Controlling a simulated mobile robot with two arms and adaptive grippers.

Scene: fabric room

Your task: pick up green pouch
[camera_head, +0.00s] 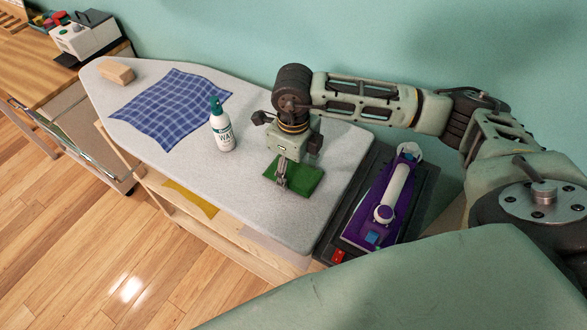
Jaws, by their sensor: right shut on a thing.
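The green pouch (308,181) lies flat on the grey ironing board, near its right end. My right gripper (281,184) points down at the pouch's left part, and its fingers are shut on it. The fingers and wrist cover part of the pouch's left side. I cannot tell whether the pouch is lifted off the board at all. My left gripper does not show.
The ironing board (185,169) also holds a white spray bottle (222,131), a blue checked cloth (173,107) and a tan block (117,72). A purple and white iron (391,196) rests on a dark stand to the right. A teal wall stands behind.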

